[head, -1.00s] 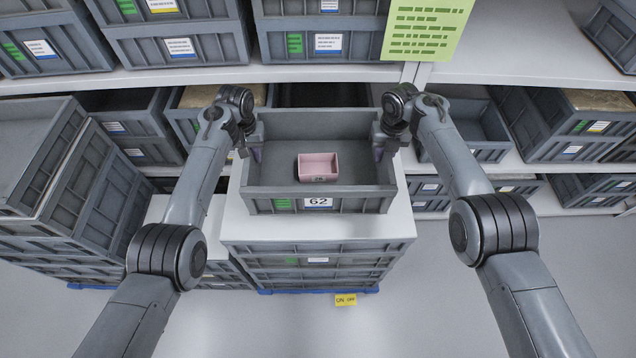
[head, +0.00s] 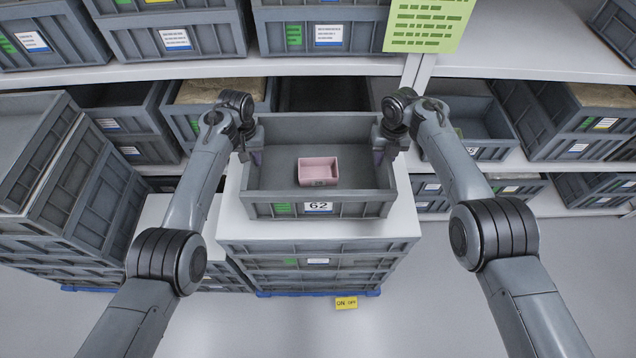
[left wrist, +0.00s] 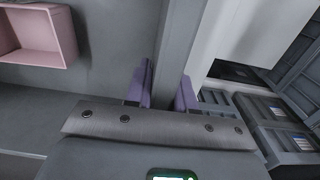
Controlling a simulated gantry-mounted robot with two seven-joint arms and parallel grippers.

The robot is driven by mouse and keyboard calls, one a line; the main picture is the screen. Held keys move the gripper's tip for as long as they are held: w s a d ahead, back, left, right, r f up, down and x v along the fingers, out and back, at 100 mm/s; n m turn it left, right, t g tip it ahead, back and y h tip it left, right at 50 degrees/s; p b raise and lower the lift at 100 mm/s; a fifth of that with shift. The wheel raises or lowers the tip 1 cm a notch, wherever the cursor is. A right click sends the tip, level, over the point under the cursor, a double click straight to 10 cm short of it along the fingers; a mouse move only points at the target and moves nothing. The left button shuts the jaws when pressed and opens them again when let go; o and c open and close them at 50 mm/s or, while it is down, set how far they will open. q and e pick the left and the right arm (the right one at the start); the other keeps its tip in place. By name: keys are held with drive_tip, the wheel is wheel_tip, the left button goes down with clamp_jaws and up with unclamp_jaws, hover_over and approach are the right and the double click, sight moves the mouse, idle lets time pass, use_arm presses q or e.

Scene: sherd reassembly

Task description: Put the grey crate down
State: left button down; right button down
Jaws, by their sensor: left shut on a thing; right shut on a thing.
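The grey crate (head: 270,209), marked 62, is level over the white top of a crate stack in the head view. A small pink box (head: 318,172) lies inside it; the pink box also shows in the left wrist view (left wrist: 36,32). My left gripper (head: 256,155) is shut on the crate's left wall. In the left wrist view its purple fingers (left wrist: 160,88) sit on both sides of that wall. My right gripper (head: 379,153) is shut on the crate's right wall. I cannot tell whether the crate's base touches the white top.
The white top (head: 405,225) lies on stacked grey crates (head: 318,262) on a blue pallet. Another crate stack (head: 60,200) stands at the left. Shelves with grey crates (head: 322,35) are behind. A yellow floor tag (head: 346,303) lies in front. The floor at the right is clear.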

use_arm(q)
drive_tip(key=shift+f, duration=0.4)
use_arm(e)
drive_tip(key=shift+f, duration=0.4)
use_arm(q)
drive_tip(key=c, duration=1)
unclamp_jaws()
use_arm(e)
drive_tip(key=c, duration=1)
unclamp_jaws()
use_arm(q)
drive_tip(key=shift+o, duration=0.2)
use_arm(e)
drive_tip(key=shift+o, duration=0.2)
use_arm(q)
wheel_tip(320, 180, up, 10)
drive_tip(key=shift+r, duration=0.85)
use_arm(e)
drive_tip(key=shift+r, duration=0.15)
use_arm(q)
drive_tip(key=shift+r, duration=0.15)
use_arm(e)
wheel_tip(320, 180, up, 12)
drive_tip(key=shift+f, duration=0.1)
use_arm(q)
drive_tip(key=shift+r, duration=0.1)
